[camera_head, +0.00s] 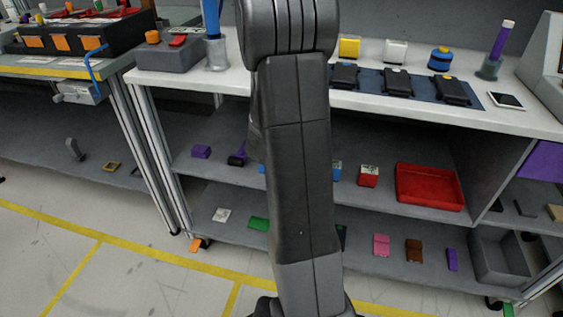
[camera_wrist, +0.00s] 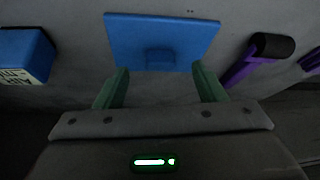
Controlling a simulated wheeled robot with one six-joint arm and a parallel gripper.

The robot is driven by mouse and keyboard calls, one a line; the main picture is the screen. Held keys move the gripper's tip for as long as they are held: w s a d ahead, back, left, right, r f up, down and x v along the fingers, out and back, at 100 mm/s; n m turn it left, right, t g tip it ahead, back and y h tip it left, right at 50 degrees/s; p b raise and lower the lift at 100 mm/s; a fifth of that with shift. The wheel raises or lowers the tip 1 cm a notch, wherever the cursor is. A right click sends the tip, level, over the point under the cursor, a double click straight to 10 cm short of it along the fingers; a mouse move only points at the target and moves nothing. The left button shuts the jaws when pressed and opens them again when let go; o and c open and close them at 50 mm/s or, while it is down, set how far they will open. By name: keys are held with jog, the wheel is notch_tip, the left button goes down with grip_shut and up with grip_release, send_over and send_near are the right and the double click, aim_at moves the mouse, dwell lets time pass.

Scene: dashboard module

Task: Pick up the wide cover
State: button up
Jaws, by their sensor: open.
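A flat, wide blue cover (camera_wrist: 162,26) with a small raised block on it lies on a grey surface in the wrist view. My gripper (camera_wrist: 161,68) is open, its two green fingers apart and empty. The fingertips are near the cover's lower edge, one on each side of the raised block. I cannot tell whether they touch the cover.
A blue box (camera_wrist: 26,55) lies left of the cover, and a purple tool with a black roller (camera_wrist: 272,46) lies right. In the head view, a red tray (camera_head: 429,187) sits on the middle shelf under the white worktop (camera_head: 535,122).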

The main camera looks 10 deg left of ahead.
jog(key=x, duration=0.1)
jog(key=b+x, duration=0.1)
jog(key=x, duration=0.1)
jog(key=shift+w+a, duration=0.1)
jog(key=shift+w, duration=0.45)
jog(key=shift+c, duration=0.4)
jog(key=c, duration=1)
jog(key=shift+r, duration=0.15)
